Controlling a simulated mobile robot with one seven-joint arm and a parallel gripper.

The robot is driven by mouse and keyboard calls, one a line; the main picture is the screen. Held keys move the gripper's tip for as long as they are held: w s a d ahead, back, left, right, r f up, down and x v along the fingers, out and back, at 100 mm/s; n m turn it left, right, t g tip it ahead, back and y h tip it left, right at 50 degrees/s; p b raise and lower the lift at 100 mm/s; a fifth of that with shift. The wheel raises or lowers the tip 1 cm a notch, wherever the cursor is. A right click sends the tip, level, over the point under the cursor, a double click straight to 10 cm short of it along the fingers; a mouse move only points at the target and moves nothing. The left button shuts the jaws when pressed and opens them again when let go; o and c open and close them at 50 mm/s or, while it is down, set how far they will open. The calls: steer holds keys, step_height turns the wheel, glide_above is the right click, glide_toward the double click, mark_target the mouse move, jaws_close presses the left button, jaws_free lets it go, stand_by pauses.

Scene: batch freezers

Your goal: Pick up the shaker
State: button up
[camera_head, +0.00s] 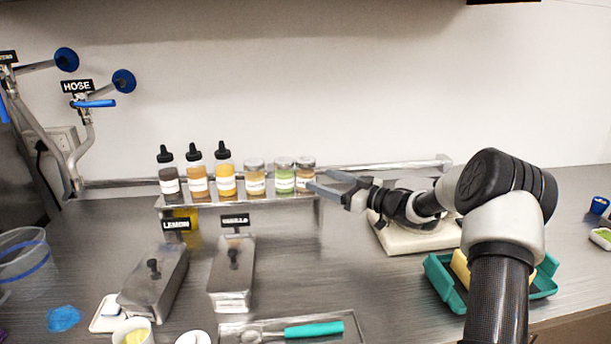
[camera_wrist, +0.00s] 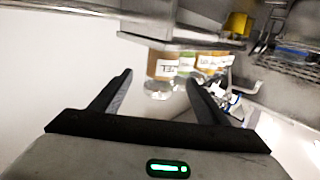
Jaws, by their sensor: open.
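Three small shaker-like jars with metal lids stand on the raised shelf at the back: a tan one (camera_head: 255,180), a green one (camera_head: 284,178) and a brown one (camera_head: 305,172) at the right end. Which one is the task's shaker I cannot tell. My gripper (camera_head: 322,182) is open and empty, at the shelf's right part, with its fingers pointing left toward the brown jar. In the wrist view, which is turned over, the brown jar (camera_wrist: 161,66) shows beyond and between the open fingertips (camera_wrist: 160,76), apart from them.
Three black-capped squeeze bottles (camera_head: 197,175) stand left of the jars on the narrow metal shelf (camera_head: 235,202). Lidded metal bins (camera_head: 232,270), a tray with a teal-handled scoop (camera_head: 313,330) and a teal container (camera_head: 440,280) occupy the counter.

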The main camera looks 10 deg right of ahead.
mark_target(314, 176)
steer(key=x, duration=0.5)
steer(key=shift+a+f, duration=0.15)
steer(key=shift+f, duration=0.1)
steer(key=c, duration=1.1)
steer(key=shift+c, duration=0.2)
steer(key=shift+r, duration=0.1)
steer(key=shift+s+d+r, duration=0.1)
steer(key=shift+d+r, duration=0.1)
steer(key=s+d+r, duration=0.7)
steer(key=s+d, duration=0.2)
steer(key=shift+s+d+r+p, duration=0.25)
steer(key=shift+s+p, duration=0.1)
steer(key=shift+p, duration=0.1)
